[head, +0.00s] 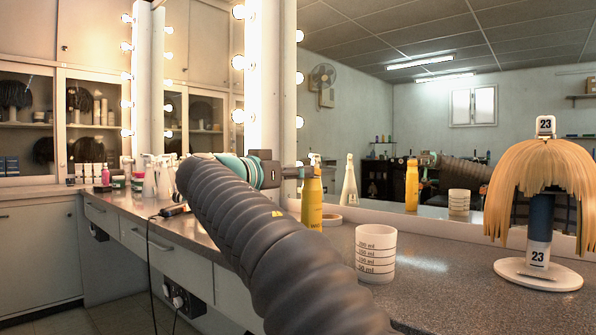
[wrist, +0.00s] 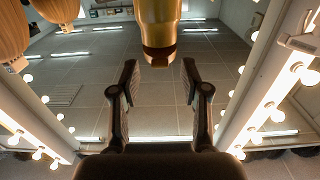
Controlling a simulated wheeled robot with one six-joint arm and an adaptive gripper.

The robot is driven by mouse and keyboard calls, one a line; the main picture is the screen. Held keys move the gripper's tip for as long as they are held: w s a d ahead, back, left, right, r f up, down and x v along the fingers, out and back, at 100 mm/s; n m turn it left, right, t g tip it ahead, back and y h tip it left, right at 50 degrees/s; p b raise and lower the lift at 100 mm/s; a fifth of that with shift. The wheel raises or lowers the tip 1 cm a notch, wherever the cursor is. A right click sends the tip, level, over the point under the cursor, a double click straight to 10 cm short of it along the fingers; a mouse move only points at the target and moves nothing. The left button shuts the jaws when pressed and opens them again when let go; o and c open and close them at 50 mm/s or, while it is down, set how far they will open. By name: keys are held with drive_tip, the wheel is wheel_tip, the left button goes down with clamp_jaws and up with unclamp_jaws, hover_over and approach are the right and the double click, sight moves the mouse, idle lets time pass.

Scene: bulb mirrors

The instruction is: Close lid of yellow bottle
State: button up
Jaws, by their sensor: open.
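The yellow bottle (head: 312,204) stands upright on the grey counter near the mirror. In the head view a small pale piece shows at its top, but I cannot tell the lid's exact position. My gripper (head: 302,172) is at the height of the bottle's upper part, and its fingers look close to it or overlap it. In the wrist view the yellow bottle (wrist: 161,22) appears inverted at the top middle. My gripper also shows there (wrist: 160,84), its two dark fingers open and apart, with nothing between them. The bottle's end lies just beyond the fingertips.
A white measuring cup (head: 375,254) stands right of my arm. A blond wig stand (head: 538,275) marked 23 is at the far right. A large mirror (head: 440,130) backs the counter (head: 440,285) and reflects the bottle.

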drive_tip(key=shift+w+d, duration=0.3)
drive_tip(key=shift+w, duration=0.05)
clamp_jaws()
drive_tip(key=shift+a+f+t+h+b, duration=0.1)
drive_tip(key=shift+f+t+h+b, duration=0.75)
drive_tip(key=shift+b, duration=1.1)
drive_tip(key=shift+r, duration=0.1)
drive_tip(key=shift+r, duration=0.1)
